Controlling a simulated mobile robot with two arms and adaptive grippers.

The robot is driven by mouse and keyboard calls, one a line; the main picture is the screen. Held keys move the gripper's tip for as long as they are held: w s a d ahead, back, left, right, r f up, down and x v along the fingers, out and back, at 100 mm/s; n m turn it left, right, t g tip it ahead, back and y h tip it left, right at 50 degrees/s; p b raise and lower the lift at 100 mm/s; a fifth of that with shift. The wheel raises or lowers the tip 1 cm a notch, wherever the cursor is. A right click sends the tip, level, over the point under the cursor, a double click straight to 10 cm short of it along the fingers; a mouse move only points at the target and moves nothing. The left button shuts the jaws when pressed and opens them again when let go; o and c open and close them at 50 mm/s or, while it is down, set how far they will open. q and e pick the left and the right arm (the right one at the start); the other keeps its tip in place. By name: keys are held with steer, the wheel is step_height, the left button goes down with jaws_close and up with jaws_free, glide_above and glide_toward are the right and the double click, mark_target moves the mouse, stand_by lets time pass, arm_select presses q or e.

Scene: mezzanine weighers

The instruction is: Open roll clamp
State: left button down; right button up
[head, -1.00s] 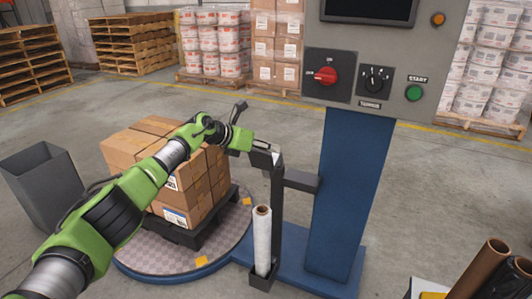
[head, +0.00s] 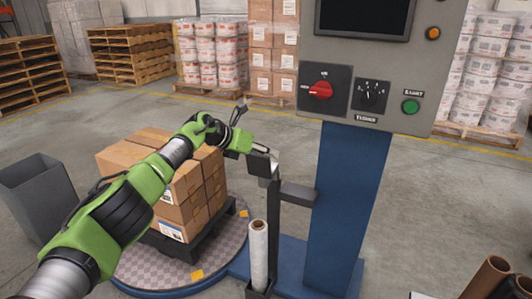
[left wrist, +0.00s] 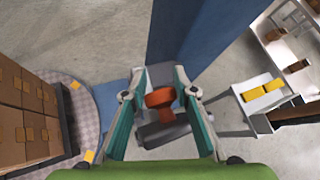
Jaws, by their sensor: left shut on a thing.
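The roll clamp (head: 258,165) is a dark piece at the top of a dark upright post beside the blue column. My left gripper (head: 265,149) is at this clamp. In the left wrist view an orange-red knob (left wrist: 160,98) sits between the two fingers of my left gripper (left wrist: 160,95), and the gripper is shut on it. A white film roll (head: 259,255) stands upright below the clamp in a dark holder. The fingers' contact with the knob is too small to see in the head view. My right gripper is not in view.
The blue column (head: 345,200) carries a grey control panel (head: 395,60) with a red switch and green button. Stacked cartons (head: 190,185) stand on a round turntable (head: 140,265). A grey bin (head: 38,195) is at left; brown rolls (head: 490,275) are at lower right.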

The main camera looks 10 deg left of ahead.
arm_select(q)
steer(key=shift+a+f, duration=0.1)
steer(key=shift+a, duration=0.1)
steer(key=c, duration=2)
jaws_free()
steer(key=o, duration=0.4)
steer(key=shift+w+f, duration=0.15)
steer(key=shift+r, duration=0.2)
steer(key=shift+v, duration=0.95)
steer(key=v, duration=1)
steer(key=shift+f, duration=0.15)
